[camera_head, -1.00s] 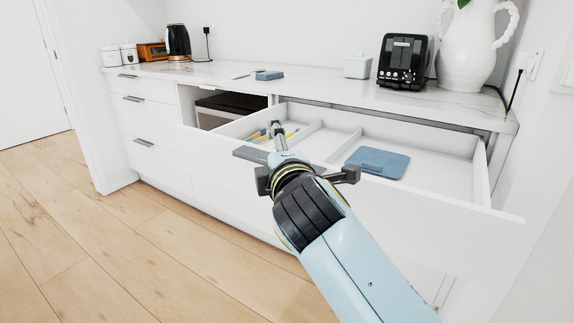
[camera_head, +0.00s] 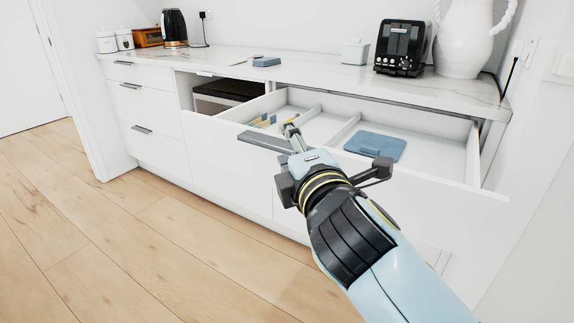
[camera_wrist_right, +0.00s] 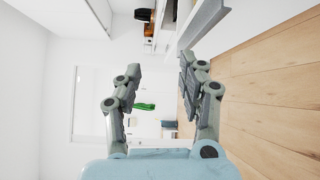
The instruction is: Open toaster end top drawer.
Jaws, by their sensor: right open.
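The white top drawer (camera_head: 430,205) under the toaster (camera_head: 401,47) stands pulled out, its inside showing with dividers. Its dark grey bar handle (camera_head: 262,142) is on the front, partly hidden behind my right gripper. My right gripper (camera_head: 290,130) is at the drawer front beside the handle, pointing toward the counter. In the wrist view my right gripper (camera_wrist_right: 158,75) has its fingers spread with nothing held between them. A grey bar (camera_wrist_right: 206,20), seemingly the handle, lies beyond the right-hand finger, outside the gap. My left gripper is not in view.
A blue flat item (camera_head: 375,146) and small yellow and blue items (camera_head: 263,121) lie in the drawer. Closed drawers (camera_head: 145,105) stand further left. The wooden floor (camera_head: 130,240) is clear.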

